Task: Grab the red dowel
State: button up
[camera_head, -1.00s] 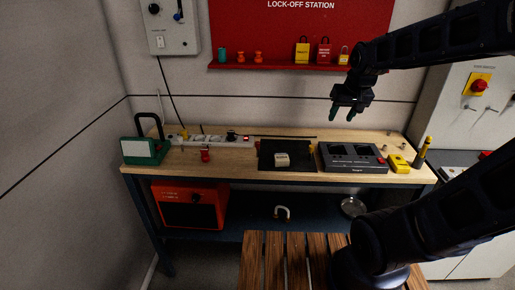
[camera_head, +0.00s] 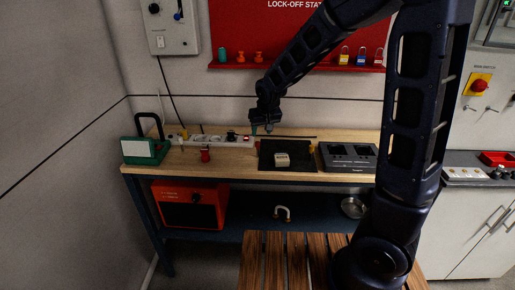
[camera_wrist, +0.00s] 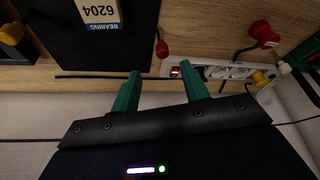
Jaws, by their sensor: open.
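My gripper (camera_head: 261,130) hangs above the back of the bench, near the black mat's back left corner. In the wrist view its green fingers (camera_wrist: 161,84) are apart with nothing between them. A small, slim red piece (camera_wrist: 162,43) stands just beyond the gap between the fingertips, beside the mat. A larger red-topped piece (camera_wrist: 262,33) is farther right; in the head view this red piece (camera_head: 205,155) stands on the bench left of the mat. I cannot tell for certain which one is the red dowel.
A white power strip (camera_wrist: 228,72) with plugs runs along the back. A bearing box (camera_head: 282,160) lies on the black mat (camera_head: 303,163). A grey device (camera_head: 347,168) is at right, a green case (camera_head: 140,151) at left. Bare wood (camera_head: 233,161) lies left of the mat.

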aim_at(258, 143)
jog(key=shift+a+x, duration=0.1)
jog(key=shift+x, duration=2.7)
jog(key=shift+a+x, duration=0.15)
jog(key=shift+x, duration=2.7)
grip_shut()
jog(key=shift+r, duration=0.15)
